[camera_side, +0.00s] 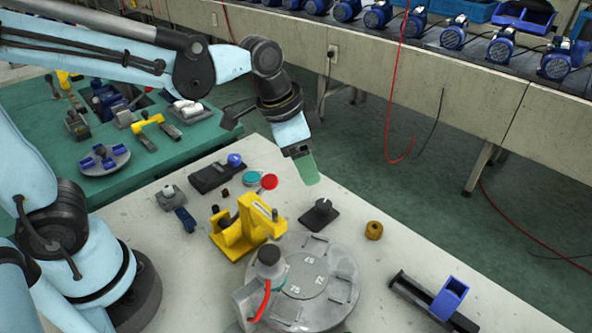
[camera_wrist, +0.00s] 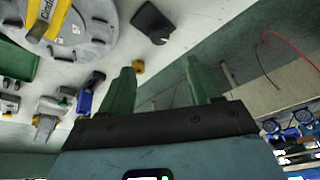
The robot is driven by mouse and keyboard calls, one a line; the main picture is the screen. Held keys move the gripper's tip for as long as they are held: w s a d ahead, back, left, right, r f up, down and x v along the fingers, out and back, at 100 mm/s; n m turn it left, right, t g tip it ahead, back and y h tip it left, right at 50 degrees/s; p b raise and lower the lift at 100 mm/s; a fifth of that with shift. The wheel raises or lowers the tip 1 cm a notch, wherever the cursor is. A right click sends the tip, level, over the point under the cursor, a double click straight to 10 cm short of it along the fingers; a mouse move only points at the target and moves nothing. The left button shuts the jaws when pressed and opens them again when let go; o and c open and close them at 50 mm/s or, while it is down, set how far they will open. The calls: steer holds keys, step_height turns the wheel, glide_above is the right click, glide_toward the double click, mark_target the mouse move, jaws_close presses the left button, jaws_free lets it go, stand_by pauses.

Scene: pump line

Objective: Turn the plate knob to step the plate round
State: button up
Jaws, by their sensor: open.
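The black knob (camera_side: 322,205) stands on a dark square base on the pale table, just beyond the rim of the round grey plate (camera_side: 343,290). The plate lies flat and carries number markings and small raised bars. In the wrist view the knob (camera_wrist: 158,38) and its base are at the top middle, right of the plate (camera_wrist: 96,48). My gripper (camera_side: 306,170) is above the table's far edge, up and slightly left of the knob and apart from it. In the wrist view its green fingers (camera_wrist: 160,66) are spread with nothing between them.
A red button (camera_side: 269,181) is left of the knob. A brass piece (camera_side: 374,230) and a blue block on a black rail (camera_side: 450,297) lie right.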

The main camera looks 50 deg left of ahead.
mark_target(324, 203)
steer(key=w+d+m+g+y, duration=0.1)
steer(key=w+d+m+g, duration=0.2)
steer(key=m, duration=1.2)
steer(key=f, duration=0.3)
steer(key=a+f, duration=0.1)
steer(key=f, duration=0.3)
steer(key=w+f, duration=0.1)
steer(key=f, duration=0.3)
steer(key=shift+a+f, duration=0.15)
steer(key=shift+f, duration=0.1)
steer(key=c, duration=1)
steer(key=shift+c, duration=0.2)
